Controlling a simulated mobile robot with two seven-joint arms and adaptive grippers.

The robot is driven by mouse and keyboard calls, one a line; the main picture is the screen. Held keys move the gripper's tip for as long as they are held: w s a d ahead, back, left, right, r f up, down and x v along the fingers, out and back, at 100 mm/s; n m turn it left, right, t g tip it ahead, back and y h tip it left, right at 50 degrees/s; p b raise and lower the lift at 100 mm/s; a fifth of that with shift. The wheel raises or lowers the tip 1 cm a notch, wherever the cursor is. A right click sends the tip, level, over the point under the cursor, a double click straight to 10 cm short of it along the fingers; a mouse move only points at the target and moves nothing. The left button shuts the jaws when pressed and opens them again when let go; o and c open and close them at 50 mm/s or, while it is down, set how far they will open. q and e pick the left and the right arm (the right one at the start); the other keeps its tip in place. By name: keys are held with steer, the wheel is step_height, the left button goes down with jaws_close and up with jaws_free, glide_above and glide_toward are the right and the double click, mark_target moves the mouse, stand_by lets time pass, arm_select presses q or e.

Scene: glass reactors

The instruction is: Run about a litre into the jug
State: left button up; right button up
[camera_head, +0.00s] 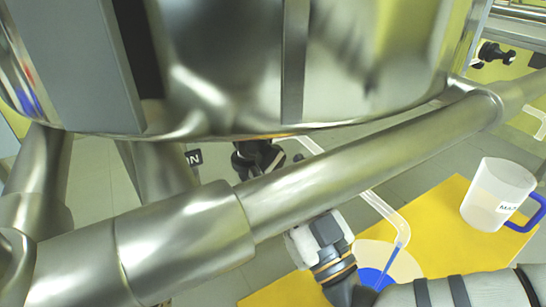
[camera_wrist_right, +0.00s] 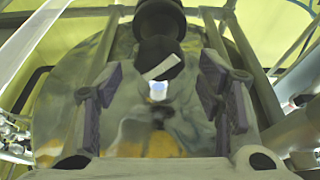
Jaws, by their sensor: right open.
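A translucent white jug (camera_head: 497,195) with a blue handle and a partly visible label stands upright on a yellow surface (camera_head: 455,240) at the right. A large shiny steel vessel (camera_head: 230,70) fills the top of the head view. A black fitting (camera_head: 255,158) sits below it, partly hidden by a pipe. My right gripper (camera_head: 318,238) is beneath that pipe, its fingertips hidden there. In the right wrist view my right gripper (camera_wrist_right: 162,105) is open, with a dark knob-like part (camera_wrist_right: 158,60) bearing a white strip ahead between its fingers. Contact is not visible. My left gripper is not in view.
A thick steel frame pipe (camera_head: 350,155) crosses the head view in front of my right gripper. A pale tube (camera_head: 385,207) runs down to a blue-tipped end over a round pale and blue item (camera_head: 377,275). A black fitting (camera_head: 493,53) is at the upper right.

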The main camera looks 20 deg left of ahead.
mark_target(273, 164)
arm_select(q)
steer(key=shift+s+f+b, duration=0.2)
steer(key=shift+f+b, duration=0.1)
steer(key=shift+b, duration=0.05)
arm_select(e)
steer(key=shift+x, duration=1.8)
steer(key=c, duration=1.2)
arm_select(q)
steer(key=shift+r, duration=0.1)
arm_select(e)
steer(key=shift+m, duration=0.4)
steer(key=m+t+h+p, duration=0.1)
steer(key=m, duration=0.2)
steer(key=m+t+h+p, duration=0.1)
steer(key=m+h, duration=0.1)
steer(key=m, duration=0.1)
steer(key=shift+r, duration=0.1)
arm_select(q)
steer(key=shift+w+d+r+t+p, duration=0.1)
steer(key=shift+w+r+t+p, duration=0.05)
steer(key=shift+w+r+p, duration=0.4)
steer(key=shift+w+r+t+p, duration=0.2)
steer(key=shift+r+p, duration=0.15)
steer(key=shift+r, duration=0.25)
arm_select(e)
steer(key=shift+m+t+h, duration=0.3)
steer(key=shift+m+h, duration=0.9)
steer(key=shift+m, duration=1.3)
steer(key=shift+f, duration=0.2)
